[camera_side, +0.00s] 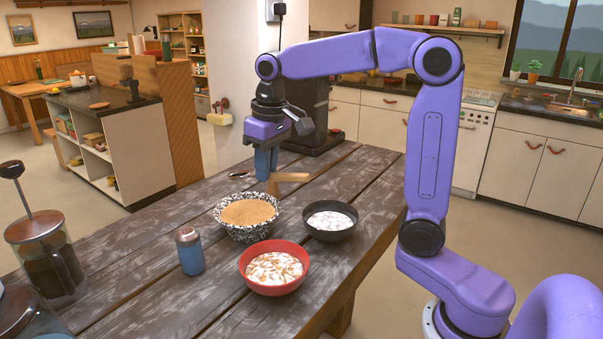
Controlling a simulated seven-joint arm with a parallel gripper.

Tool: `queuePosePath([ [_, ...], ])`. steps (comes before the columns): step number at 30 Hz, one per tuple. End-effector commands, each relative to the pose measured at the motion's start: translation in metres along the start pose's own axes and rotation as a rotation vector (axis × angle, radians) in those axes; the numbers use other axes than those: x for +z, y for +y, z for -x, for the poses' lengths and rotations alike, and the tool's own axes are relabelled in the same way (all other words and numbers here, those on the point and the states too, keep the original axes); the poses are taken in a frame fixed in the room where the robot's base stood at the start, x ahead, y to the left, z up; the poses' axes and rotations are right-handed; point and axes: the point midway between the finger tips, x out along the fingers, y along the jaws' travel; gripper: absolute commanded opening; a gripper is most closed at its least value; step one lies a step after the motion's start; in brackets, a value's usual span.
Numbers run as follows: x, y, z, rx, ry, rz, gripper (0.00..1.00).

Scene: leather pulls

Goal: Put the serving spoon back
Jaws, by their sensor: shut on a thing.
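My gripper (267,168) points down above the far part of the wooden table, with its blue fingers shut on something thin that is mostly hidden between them. A small metal spoon (238,175) shows its bowl just left of the fingers, and its handle runs toward them; I take this as the serving spoon. A tan wooden piece (292,177) shows right beside the fingertips. I cannot tell whether it is part of the spoon or a separate rest, nor whether the spoon touches the table.
On the table (160,245) stand a speckled bowl (247,213) of brown grains, a dark bowl (330,220) with white contents, a red bowl (274,267) of flakes, a blue jar (189,252) and a French press (45,255). A dark machine (312,120) stands behind. The table's left-middle is clear.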

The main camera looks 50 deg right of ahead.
Motion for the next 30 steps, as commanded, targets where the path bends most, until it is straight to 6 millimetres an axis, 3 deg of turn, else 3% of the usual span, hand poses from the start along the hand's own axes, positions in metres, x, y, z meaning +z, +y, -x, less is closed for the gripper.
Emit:
queuePosePath([
  [1,-0.018,-0.003,-0.005,0.010,0.011,-0.070,0.00],
  [6,-0.070,-0.009,-0.024,0.051,0.061,-0.323,0.00],
  [15,-0.145,-0.018,-0.066,0.144,0.136,-0.727,0.00],
  [21,-0.178,-0.022,-0.093,0.202,0.172,-0.924,0.00],
  [30,-0.196,-0.023,-0.110,0.241,0.192,-1.051,0.00],
])
